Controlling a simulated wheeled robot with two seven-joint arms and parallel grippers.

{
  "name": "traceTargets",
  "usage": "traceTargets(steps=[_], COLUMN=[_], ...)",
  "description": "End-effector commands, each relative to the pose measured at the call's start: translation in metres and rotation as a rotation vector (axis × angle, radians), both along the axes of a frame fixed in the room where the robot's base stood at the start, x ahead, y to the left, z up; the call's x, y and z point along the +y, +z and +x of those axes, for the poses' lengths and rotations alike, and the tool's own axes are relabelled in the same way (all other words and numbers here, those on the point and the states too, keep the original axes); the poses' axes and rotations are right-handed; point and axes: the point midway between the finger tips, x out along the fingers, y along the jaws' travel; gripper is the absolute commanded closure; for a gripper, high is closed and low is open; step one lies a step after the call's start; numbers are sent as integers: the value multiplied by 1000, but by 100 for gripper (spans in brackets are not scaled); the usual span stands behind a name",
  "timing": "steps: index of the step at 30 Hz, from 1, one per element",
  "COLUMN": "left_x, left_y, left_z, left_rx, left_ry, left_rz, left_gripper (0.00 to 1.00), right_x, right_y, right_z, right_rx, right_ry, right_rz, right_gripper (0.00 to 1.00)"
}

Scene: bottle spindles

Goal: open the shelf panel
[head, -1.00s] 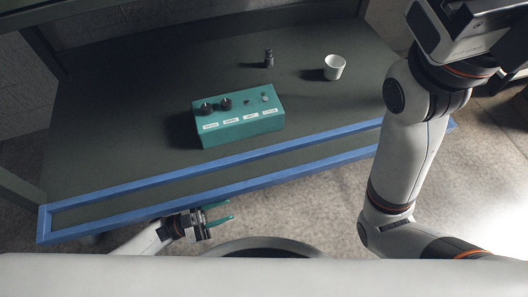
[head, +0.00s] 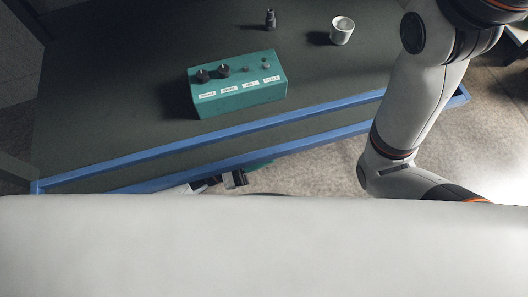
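The shelf panel (head: 280,133) is a long dark strip with a blue frame along the shelf's front edge, slanting from lower left to upper right. My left gripper (head: 256,167) is at the panel's lower blue edge, near its middle. Only a dark part of the gripper and a bit of green finger show; the panel edge and my white body hide the rest. I cannot tell if it touches the panel or is open. My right arm stands at the right, across the panel's right part, and its gripper is out of view.
On the dark shelf (head: 120,90) stand a teal box (head: 240,92) with black knobs and white labels, a small dark spindle (head: 270,19) and a white cup (head: 342,30). Bare floor (head: 330,165) shows in front of the panel.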

Motion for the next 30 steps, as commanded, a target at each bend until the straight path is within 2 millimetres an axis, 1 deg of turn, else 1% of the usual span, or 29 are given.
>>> traceTargets(steps=[4,12,14,18,25,28,29,30], left_x=[-8,-9,-9,-9,-9,-9,-9,-9], left_y=[3,4,4,4,4,7,9,11], left_z=[2,2,2,2,2,1,1,0], left_rx=[-1,0,0,0,0,18,29,51], left_ry=[1,1,1,1,1,0,1,0], left_rz=[-1,0,0,0,0,-5,-9,-14], left_gripper=[69,69,77,100,100,100,100,100], right_x=[0,1,1,0,0,0,-1,-1], right_y=[0,1,1,1,1,6,7,5], right_z=[-2,-1,-1,-2,-3,-4,-3,4], right_rx=[-7,-2,-2,-3,-7,-14,-11,14], right_ry=[-1,-2,-1,0,1,1,2,2], right_rz=[-1,-2,-3,-1,0,1,3,5], right_gripper=[100,100,100,100,100,100,100,100])
